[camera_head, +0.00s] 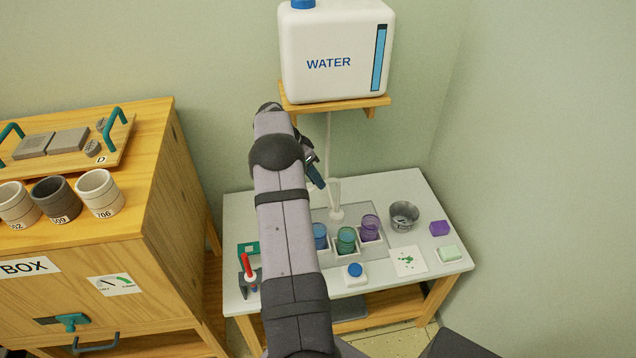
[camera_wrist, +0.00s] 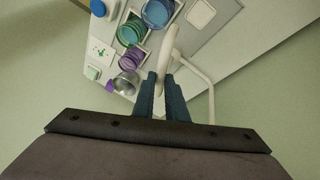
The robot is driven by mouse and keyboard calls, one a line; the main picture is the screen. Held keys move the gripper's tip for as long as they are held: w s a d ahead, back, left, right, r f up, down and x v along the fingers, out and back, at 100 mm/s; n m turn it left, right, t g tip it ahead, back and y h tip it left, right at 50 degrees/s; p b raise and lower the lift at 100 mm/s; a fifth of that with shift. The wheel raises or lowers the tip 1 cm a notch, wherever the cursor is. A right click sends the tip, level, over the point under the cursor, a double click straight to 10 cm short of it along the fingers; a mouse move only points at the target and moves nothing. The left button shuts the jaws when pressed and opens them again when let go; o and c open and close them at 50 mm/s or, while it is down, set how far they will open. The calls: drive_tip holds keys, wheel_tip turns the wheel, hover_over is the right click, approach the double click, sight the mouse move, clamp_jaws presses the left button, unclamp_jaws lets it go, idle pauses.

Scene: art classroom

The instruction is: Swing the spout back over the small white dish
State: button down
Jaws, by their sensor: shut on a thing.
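My gripper (camera_head: 314,176) is at the white pipe below the water tank. In the wrist view its dark fingers (camera_wrist: 160,82) are closed on the white spout (camera_wrist: 172,42). The thick white part runs between the fingertips and up the picture, and a thinner bent white pipe (camera_wrist: 206,82) stands to its right. The small white dish (camera_wrist: 201,13) is square and lies at the top right of the wrist view, beside the blue cup (camera_wrist: 157,12) and apart from the spout. My arm hides the dish in the head view. I cannot tell what lies directly under the spout's outlet.
The white water tank (camera_head: 330,58) stands on a wall shelf (camera_head: 340,103). Green (camera_head: 346,240) and purple (camera_head: 371,228) cups, a metal cup (camera_head: 404,216), a blue-capped jar (camera_head: 354,275) and a card (camera_head: 408,261) crowd the table (camera_head: 438,205). A wooden cabinet (camera_head: 120,245) stands left.

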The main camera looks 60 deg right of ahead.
drive_tip(key=shift+w+d+m, duration=0.15)
drive_tip(key=shift+w+m, duration=0.15)
drive_tip(key=shift+m, duration=0.1)
idle(0.3)
drive_tip(key=c, duration=1.8)
unclamp_jaws()
drive_tip(key=shift+o, duration=0.2)
drive_tip(key=v, duration=0.7)
drive_tip(key=shift+w+r+b, duration=0.15)
drive_tip(key=shift+w+b, duration=0.05)
drive_tip(key=shift+b, duration=0.25)
